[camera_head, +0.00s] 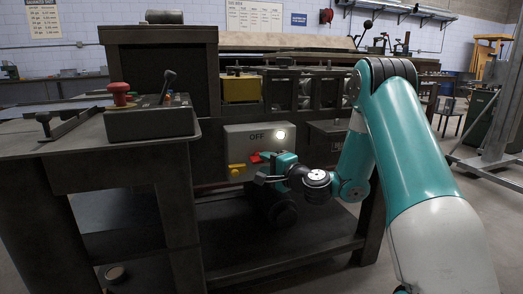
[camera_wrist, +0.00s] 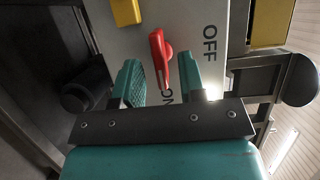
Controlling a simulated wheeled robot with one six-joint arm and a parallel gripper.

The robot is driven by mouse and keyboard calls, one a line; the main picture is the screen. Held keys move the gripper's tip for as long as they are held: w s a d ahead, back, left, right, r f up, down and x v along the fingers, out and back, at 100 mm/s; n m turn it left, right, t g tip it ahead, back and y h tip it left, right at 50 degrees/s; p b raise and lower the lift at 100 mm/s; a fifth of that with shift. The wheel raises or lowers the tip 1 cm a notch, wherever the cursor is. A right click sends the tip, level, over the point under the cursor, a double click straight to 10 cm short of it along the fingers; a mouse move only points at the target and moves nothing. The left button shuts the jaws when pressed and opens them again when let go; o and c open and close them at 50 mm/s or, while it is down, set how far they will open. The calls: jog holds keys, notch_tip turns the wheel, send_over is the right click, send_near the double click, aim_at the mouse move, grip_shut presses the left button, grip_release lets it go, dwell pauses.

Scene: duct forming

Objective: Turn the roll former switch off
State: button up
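The roll former switch is a red lever (camera_wrist: 160,60) on a grey control box (camera_head: 231,140). In the wrist view its end points down toward partly hidden lettering that looks like ON. The word OFF (camera_wrist: 210,45) is printed on the box to the lever's right in that view. A white lamp (camera_head: 281,135) on the box is lit. My gripper (camera_wrist: 158,75) is open, with its two teal fingers apart on either side of the lever's lower end. I cannot tell whether either finger touches it. In the head view my gripper (camera_head: 264,166) is in front of the box's lower right part.
A yellow button (camera_wrist: 126,12) is beside the lever on the box. A bench with a red knob (camera_head: 119,91) and a black lever stands at left. A yellow block (camera_head: 241,88) is above the box. A lower shelf (camera_head: 270,240) runs under the machine.

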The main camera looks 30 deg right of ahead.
jog(key=shift+w+a, duration=0.1)
jog(key=shift+w, duration=1.15)
grip_shut()
